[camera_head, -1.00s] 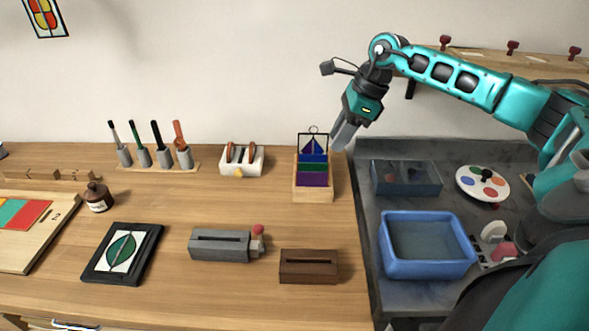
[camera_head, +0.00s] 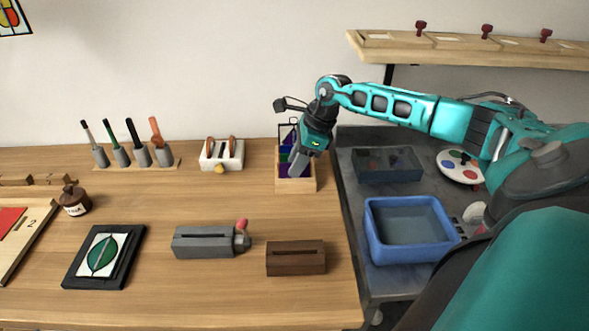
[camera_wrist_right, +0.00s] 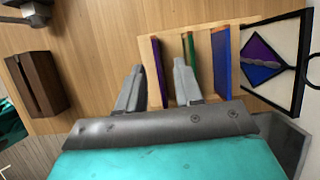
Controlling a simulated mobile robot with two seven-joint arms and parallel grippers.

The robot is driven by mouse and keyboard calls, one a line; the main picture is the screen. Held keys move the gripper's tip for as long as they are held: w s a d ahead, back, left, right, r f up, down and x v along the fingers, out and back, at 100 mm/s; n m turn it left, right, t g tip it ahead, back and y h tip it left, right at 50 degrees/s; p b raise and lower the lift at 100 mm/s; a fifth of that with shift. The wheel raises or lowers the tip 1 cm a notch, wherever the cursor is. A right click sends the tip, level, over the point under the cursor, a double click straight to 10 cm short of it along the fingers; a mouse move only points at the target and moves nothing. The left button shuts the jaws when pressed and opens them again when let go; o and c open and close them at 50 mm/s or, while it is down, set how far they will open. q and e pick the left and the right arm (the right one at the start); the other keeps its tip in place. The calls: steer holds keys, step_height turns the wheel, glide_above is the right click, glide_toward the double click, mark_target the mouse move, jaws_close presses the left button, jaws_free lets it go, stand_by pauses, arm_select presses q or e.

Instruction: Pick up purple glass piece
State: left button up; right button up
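A wooden rack (camera_head: 297,185) stands near the right edge of the table and holds upright glass pieces. The purple glass piece (camera_wrist_right: 155,72) is its front piece, with a green piece (camera_wrist_right: 189,48) and a blue piece (camera_wrist_right: 221,60) behind. My right gripper (camera_head: 299,160) is above the rack and hides part of it in the head view. In the right wrist view, its two fingers (camera_wrist_right: 158,86) are open, one on each side of the purple piece. I see a gap on the near side; contact on the green side is unclear. My left gripper is not in view.
A framed purple and blue diamond picture (camera_wrist_right: 270,62) stands behind the rack. A brown slotted block (camera_head: 296,258) and a grey slotted block (camera_head: 204,242) sit in front. A blue bin (camera_head: 412,230) is on the grey surface at right.

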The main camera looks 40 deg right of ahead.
steer(key=shift+x, duration=0.85)
steer(key=shift+r, duration=0.1)
jaws_close()
